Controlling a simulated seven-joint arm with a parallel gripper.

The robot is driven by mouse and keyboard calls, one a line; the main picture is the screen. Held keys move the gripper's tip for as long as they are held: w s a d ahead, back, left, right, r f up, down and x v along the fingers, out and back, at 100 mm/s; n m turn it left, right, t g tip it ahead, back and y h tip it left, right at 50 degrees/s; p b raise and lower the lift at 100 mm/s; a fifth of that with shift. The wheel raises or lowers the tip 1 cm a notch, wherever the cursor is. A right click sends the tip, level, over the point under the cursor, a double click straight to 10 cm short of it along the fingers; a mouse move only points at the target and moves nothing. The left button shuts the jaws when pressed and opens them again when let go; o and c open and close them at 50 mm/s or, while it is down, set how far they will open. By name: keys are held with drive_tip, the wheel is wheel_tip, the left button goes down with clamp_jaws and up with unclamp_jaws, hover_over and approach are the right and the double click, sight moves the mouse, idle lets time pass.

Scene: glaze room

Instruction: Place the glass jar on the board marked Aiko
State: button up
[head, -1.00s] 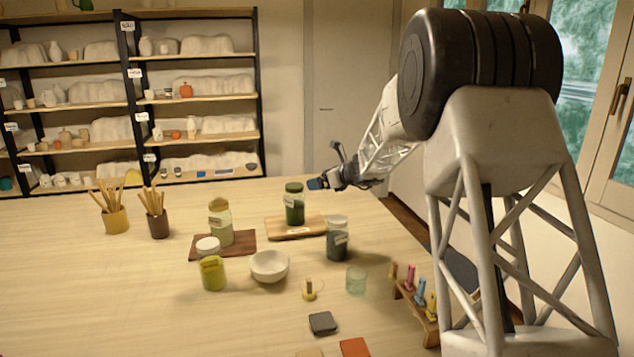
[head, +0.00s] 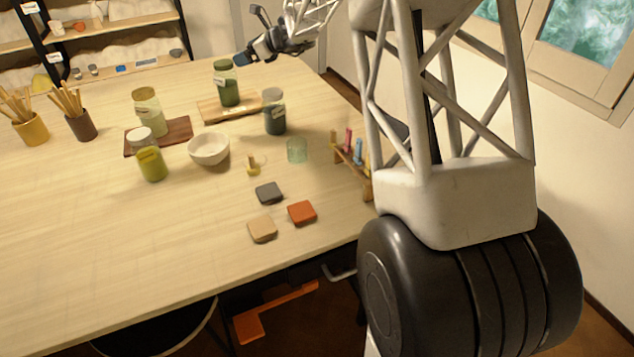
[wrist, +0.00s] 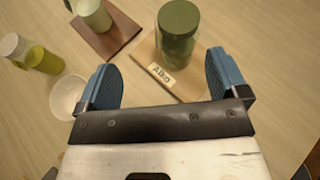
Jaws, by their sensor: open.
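A green glass jar with a dark green lid (head: 228,88) stands upright on a light wooden board (head: 208,112). In the wrist view the board's label reads "Aiko", and the same jar (wrist: 178,38) stands behind that label (wrist: 161,74). My gripper (head: 241,59) is open and empty, near the jar's lid at its upper right in the head view. In the wrist view my gripper's blue fingers (wrist: 165,62) are spread wide, with the jar ahead of them and apart from both.
A dark jar with a pale lid (head: 274,112) stands right of the board. A dark brown board (head: 181,131) bears another jar (head: 150,115). A yellow-green jar (head: 151,164) and white bowl (head: 209,149) stand nearer. The table's near left is clear.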

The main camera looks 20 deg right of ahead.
drive_tip(key=s+a+r+n+g+h, duration=0.1)
drive_tip(key=s+a+r+n+g, duration=0.2)
drive_tip(key=s, duration=0.7)
drive_tip(key=s+a+n+h, duration=0.1)
drive_tip(key=s+a+n, duration=0.2)
drive_tip(key=s+n, duration=0.55)
drive_tip(key=s+a+r+n+g+h, duration=0.1)
drive_tip(key=s+a+r+n+g, duration=0.15)
drive_tip(key=s, duration=1.05)
drive_tip(key=s+d+f+n+h, duration=0.1)
drive_tip(key=s+n, duration=0.3)
drive_tip(key=s, duration=0.6)
drive_tip(key=s+d+f+n+h, duration=0.1)
drive_tip(key=s+f+n+h, duration=0.2)
drive_tip(key=s, duration=0.7)
drive_tip(key=s+d+f+n+h, duration=0.1)
drive_tip(key=s+n, duration=0.3)
drive_tip(key=s, duration=0.7)
drive_tip(key=shift+f+n+g+h, duration=0.3)
drive_tip(key=shift+f+g+h, duration=0.05)
drive_tip(key=shift+f+h, duration=0.55)
